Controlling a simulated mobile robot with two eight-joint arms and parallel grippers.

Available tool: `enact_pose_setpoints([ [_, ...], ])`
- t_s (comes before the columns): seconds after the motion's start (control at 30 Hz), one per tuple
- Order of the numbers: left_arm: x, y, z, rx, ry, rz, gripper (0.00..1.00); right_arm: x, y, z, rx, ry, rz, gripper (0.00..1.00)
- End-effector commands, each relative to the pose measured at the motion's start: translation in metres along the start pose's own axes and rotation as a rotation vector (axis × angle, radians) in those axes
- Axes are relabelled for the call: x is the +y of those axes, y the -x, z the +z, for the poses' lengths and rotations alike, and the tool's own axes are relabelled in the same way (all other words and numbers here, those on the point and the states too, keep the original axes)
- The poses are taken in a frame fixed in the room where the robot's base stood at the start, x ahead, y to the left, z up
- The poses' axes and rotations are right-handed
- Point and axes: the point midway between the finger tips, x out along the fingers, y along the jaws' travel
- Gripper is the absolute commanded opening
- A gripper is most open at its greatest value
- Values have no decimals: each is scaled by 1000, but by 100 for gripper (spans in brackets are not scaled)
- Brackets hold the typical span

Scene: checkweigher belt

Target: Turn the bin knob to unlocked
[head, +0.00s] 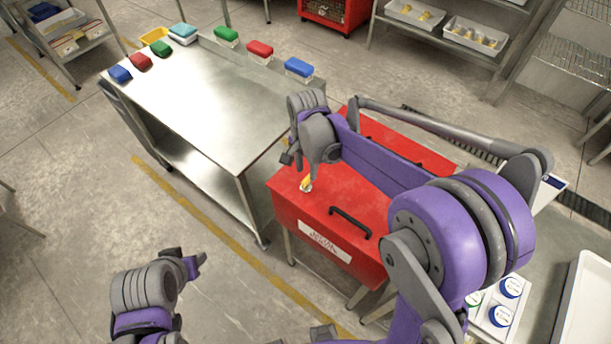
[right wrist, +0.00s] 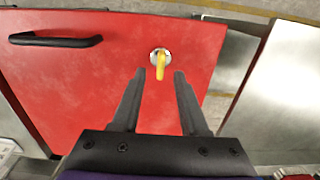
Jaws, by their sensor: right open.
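The bin knob (head: 306,184) is a small yellow lever on a round pale base, set in the red bin's panel (head: 347,192). In the right wrist view the knob (right wrist: 161,62) has its lever pointing down the picture, towards my gripper. My right gripper (right wrist: 160,76) is open, with one finger on each side of the lever's line and a gap to each; no contact shows. In the head view my right gripper (head: 301,169) is just above the knob and partly covers its surroundings. My left gripper (head: 190,263) hangs over the floor, away from the bin; its jaw opening is unclear.
A black handle (head: 350,222) and a white label (head: 325,242) are on the bin. A steel table (head: 205,100) with several coloured-lidded boxes stands to the left. A white tray (head: 588,300) is at the lower right. Floor between is clear.

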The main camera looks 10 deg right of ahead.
Motion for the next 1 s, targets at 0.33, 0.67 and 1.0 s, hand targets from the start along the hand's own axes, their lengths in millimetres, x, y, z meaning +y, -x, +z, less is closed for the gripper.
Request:
enact_pose_setpoints([
  [0.33, 0, -2, 2, -2, 0, 0, 50, 0, -42, 0, 0, 0, -1, 44],
  [0.67, 0, -2, 2, -2, 0, 0, 50, 0, -44, 0, 0, 1, -1, 40],
  [1.0, 0, -2, 2, -2, 0, 0, 50, 0, -44, 0, 0, 1, -1, 0],
])
